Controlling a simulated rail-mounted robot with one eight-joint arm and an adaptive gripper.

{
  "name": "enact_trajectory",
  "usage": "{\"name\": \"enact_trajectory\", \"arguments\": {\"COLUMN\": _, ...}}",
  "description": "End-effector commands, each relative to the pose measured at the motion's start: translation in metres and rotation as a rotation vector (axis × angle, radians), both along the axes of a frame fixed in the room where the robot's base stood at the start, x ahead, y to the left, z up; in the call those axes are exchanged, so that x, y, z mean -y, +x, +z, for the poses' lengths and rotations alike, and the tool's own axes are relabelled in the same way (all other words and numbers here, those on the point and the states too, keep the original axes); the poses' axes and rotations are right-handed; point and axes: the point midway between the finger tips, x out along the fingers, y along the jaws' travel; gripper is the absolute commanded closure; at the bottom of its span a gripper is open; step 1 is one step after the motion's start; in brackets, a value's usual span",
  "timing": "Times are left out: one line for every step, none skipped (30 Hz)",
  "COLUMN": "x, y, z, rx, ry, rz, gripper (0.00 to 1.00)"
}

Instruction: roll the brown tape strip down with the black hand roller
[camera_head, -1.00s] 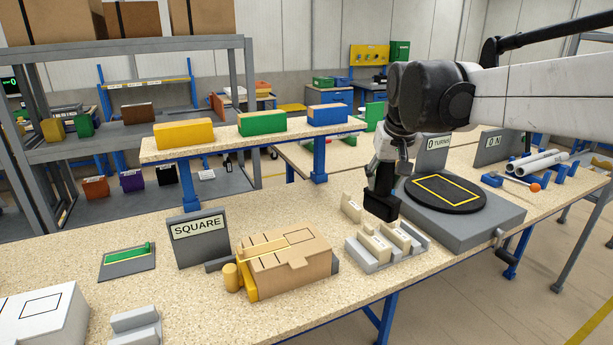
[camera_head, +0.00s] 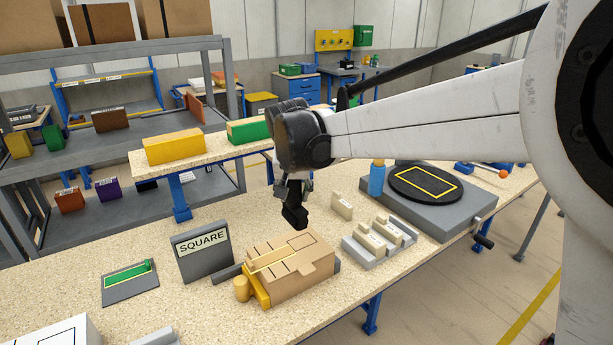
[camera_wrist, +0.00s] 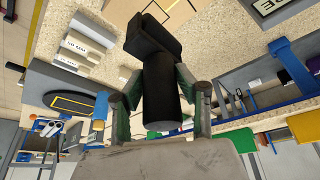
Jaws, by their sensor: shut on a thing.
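My gripper (camera_head: 294,186) is shut on the black hand roller (camera_head: 295,216), which hangs below it just behind and above the tan carton (camera_head: 315,277). In the wrist view my gripper's fingers (camera_wrist: 160,100) close on the roller's black cylindrical handle (camera_wrist: 160,92), with its wide black head towards the top. The roller looks apart from the carton. The carton lies flat on the bench, with a yellow line and black marks on its top. The brown tape strip is hard to tell from the carton's similar colour. In the wrist view the roller partly hides the carton top (camera_wrist: 160,8).
A "SQUARE" sign (camera_head: 203,250) stands behind the carton at left. A green-topped grey plate (camera_head: 130,282) lies further left. To the right are a grey holder with beige blocks (camera_head: 380,240), a blue bottle (camera_head: 376,180) and a black turntable (camera_head: 425,184). A raised shelf runs behind.

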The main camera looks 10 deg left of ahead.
Motion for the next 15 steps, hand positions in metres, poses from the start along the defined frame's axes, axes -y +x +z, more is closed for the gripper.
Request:
{"name": "enact_trajectory", "arguments": {"x": -0.0082, "y": -0.0016, "z": -0.0001, "rx": 0.001, "ry": 0.000, "rz": 0.004, "gripper": 0.96}}
{"name": "enact_trajectory", "arguments": {"x": -0.0109, "y": -0.0023, "z": -0.0009, "rx": 0.001, "ry": 0.000, "rz": 0.004, "gripper": 0.96}}
{"name": "enact_trajectory", "arguments": {"x": -0.0132, "y": -0.0028, "z": -0.0016, "rx": 0.001, "ry": 0.000, "rz": 0.004, "gripper": 0.96}}
{"name": "enact_trajectory", "arguments": {"x": -0.0145, "y": -0.0031, "z": -0.0021, "rx": 0.001, "ry": 0.000, "rz": 0.004, "gripper": 0.96}}
{"name": "enact_trajectory", "arguments": {"x": -0.0152, "y": -0.0033, "z": -0.0024, "rx": 0.001, "ry": 0.000, "rz": 0.004, "gripper": 0.96}}
{"name": "enact_trajectory", "arguments": {"x": -0.0155, "y": -0.0034, "z": -0.0027, "rx": 0.001, "ry": 0.000, "rz": 0.004, "gripper": 0.96}}
{"name": "enact_trajectory", "arguments": {"x": -0.0155, "y": -0.0035, "z": -0.0028, "rx": 0.001, "ry": 0.000, "rz": 0.004, "gripper": 0.96}}
{"name": "enact_trajectory", "arguments": {"x": -0.0154, "y": -0.0034, "z": -0.0029, "rx": 0.001, "ry": 0.000, "rz": 0.004, "gripper": 0.96}}
{"name": "enact_trajectory", "arguments": {"x": -0.0152, "y": -0.0034, "z": -0.0029, "rx": 0.001, "ry": 0.000, "rz": 0.004, "gripper": 0.96}}
{"name": "enact_trajectory", "arguments": {"x": -0.0151, "y": -0.0033, "z": -0.0029, "rx": 0.001, "ry": 0.000, "rz": 0.004, "gripper": 0.96}}
{"name": "enact_trajectory", "arguments": {"x": -0.0151, "y": -0.0033, "z": -0.0029, "rx": 0.001, "ry": 0.000, "rz": 0.004, "gripper": 0.96}}
{"name": "enact_trajectory", "arguments": {"x": -0.0150, "y": -0.0033, "z": -0.0028, "rx": 0.001, "ry": 0.000, "rz": 0.004, "gripper": 0.96}}
{"name": "enact_trajectory", "arguments": {"x": -0.0150, "y": -0.0033, "z": -0.0028, "rx": 0.001, "ry": 0.000, "rz": 0.004, "gripper": 0.96}}
{"name": "enact_trajectory", "arguments": {"x": -0.0149, "y": -0.0035, "z": -0.0030, "rx": 0.001, "ry": 0.000, "rz": 0.004, "gripper": 0.96}}
{"name": "enact_trajectory", "arguments": {"x": -0.0148, "y": -0.0037, "z": -0.0032, "rx": 0.001, "ry": 0.000, "rz": 0.004, "gripper": 0.96}}
